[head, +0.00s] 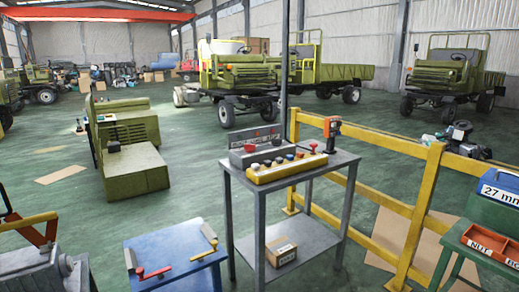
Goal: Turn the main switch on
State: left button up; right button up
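A control box sits on a grey metal table (335,162) in the middle of the head view. It has a grey upright panel (245,138) at the back and a yellow front strip (270,175) with several dark, blue and red knobs or buttons. An orange-red device (332,129) stands at the table's back right corner. Which of these is the main switch, and its position, I cannot tell. Neither of my grippers shows.
A yellow railing (421,205) runs behind and right of the table. A blue-topped table (190,262) with red-handled tools stands front left. A green table (452,243) with an orange tray (488,241) is at right. Open green floor (185,215) lies left of the grey table.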

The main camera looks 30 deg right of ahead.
aim_at(249, 148)
jog(key=i+l, duration=0.15)
jog(key=l, duration=0.2)
jog(key=i+l, duration=0.2)
jog(key=l, duration=0.2)
jog(key=i+l, duration=0.15)
jog(key=l, duration=0.2)
jog(key=i+l, duration=0.15)
jog(key=l, duration=0.25)
jog(key=i+l, duration=0.15)
jog(key=l, duration=0.2)
